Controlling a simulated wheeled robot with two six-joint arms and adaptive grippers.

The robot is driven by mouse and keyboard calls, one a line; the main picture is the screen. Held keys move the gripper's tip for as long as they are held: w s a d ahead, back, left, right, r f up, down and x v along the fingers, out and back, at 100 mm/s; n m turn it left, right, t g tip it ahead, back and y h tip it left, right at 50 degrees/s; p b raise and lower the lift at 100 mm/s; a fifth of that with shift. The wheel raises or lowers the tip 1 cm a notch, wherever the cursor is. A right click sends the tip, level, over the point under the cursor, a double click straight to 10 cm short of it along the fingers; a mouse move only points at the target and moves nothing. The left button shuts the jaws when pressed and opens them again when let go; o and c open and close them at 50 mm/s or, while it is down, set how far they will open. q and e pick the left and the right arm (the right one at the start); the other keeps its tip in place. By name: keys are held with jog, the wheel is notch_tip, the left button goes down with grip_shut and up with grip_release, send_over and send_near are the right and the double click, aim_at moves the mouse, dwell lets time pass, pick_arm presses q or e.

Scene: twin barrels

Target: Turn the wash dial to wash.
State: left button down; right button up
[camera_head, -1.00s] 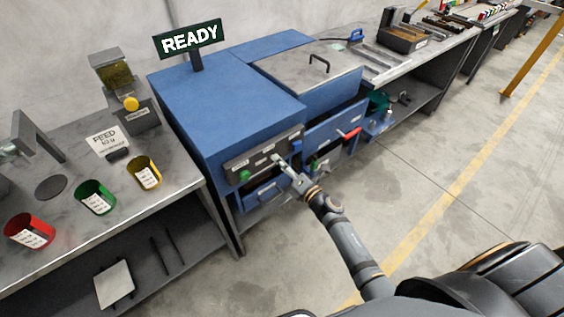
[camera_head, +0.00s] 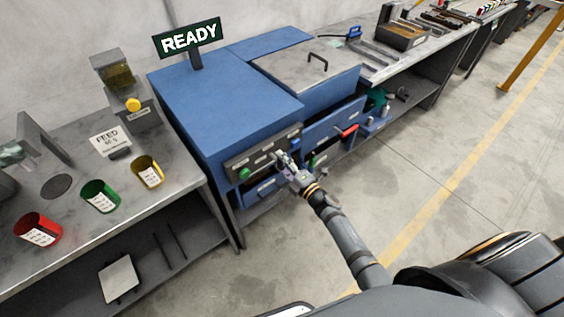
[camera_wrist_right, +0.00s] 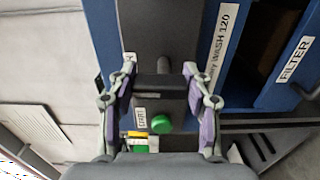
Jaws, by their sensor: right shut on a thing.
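The blue machine (camera_head: 225,95) has a dark control panel (camera_head: 238,163) on its front, with a green button (camera_head: 244,174). My right gripper (camera_head: 285,162) is at the right part of this panel. In the right wrist view, the fingers of my right gripper (camera_wrist_right: 160,88) are on both sides of a dark block, which appears to be the wash dial (camera_wrist_right: 160,82), and are shut on it. The green button (camera_wrist_right: 161,124) shows below it. The dial's pointer and setting marks cannot be read. My left gripper is not in view.
A "READY" sign (camera_head: 187,40) stands on the machine. Red (camera_head: 37,229), green (camera_head: 100,196) and yellow (camera_head: 147,172) cups stand on the left bench. Open blue drawers (camera_head: 330,123) lie right of the panel, close to my right arm.

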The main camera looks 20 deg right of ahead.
jog(key=o, duration=1.2)
jog(key=v, duration=1.2)
